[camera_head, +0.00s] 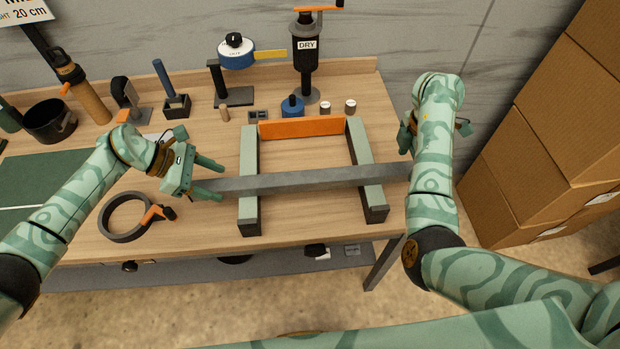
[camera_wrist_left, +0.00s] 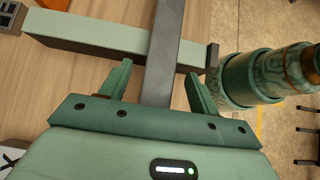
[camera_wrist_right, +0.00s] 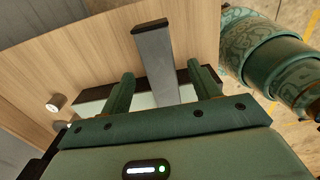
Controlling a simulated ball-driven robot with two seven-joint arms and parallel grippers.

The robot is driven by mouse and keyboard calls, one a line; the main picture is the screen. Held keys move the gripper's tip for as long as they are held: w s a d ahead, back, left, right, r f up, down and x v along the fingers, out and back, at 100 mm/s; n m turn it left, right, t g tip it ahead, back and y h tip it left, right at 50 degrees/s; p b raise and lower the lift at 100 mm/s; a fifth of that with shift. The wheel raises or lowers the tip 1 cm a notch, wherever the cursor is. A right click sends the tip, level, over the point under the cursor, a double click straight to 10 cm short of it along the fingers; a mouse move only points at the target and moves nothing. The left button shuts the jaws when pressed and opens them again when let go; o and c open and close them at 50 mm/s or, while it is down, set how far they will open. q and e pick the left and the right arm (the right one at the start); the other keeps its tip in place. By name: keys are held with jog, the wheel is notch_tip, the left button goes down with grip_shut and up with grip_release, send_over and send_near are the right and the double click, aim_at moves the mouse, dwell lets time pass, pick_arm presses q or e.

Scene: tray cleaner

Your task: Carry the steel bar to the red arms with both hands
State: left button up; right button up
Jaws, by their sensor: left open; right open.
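The grey steel bar (camera_head: 310,179) lies across two pale green rails, the left one (camera_head: 248,165) and the right one (camera_head: 362,155), with both ends overhanging. My left gripper (camera_head: 215,180) is open at the bar's left end; in the left wrist view the bar (camera_wrist_left: 165,60) runs between its spread fingers (camera_wrist_left: 158,85). My right gripper is mostly hidden behind its own arm in the head view. In the right wrist view its open fingers (camera_wrist_right: 162,85) stand either side of the bar (camera_wrist_right: 155,55). I see no clearly red arms.
An orange board (camera_head: 300,129) joins the rails at the back. A dark ring clamp (camera_head: 125,218) lies front left. Blue-based tools, small weights and a DRY canister (camera_head: 306,50) stand behind. Cardboard boxes (camera_head: 540,150) are at right. Bare wood lies between the rails.

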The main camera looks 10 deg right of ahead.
aim_at(223, 183)
pick_arm(q)
jog(key=shift+x, duration=1.75)
pick_arm(e)
jog(key=shift+f, duration=1.7)
pick_arm(q)
grip_shut()
pick_arm(e)
grip_shut()
pick_arm(q)
jog(key=shift+r, duration=0.15)
pick_arm(e)
jog(key=shift+r, duration=0.1)
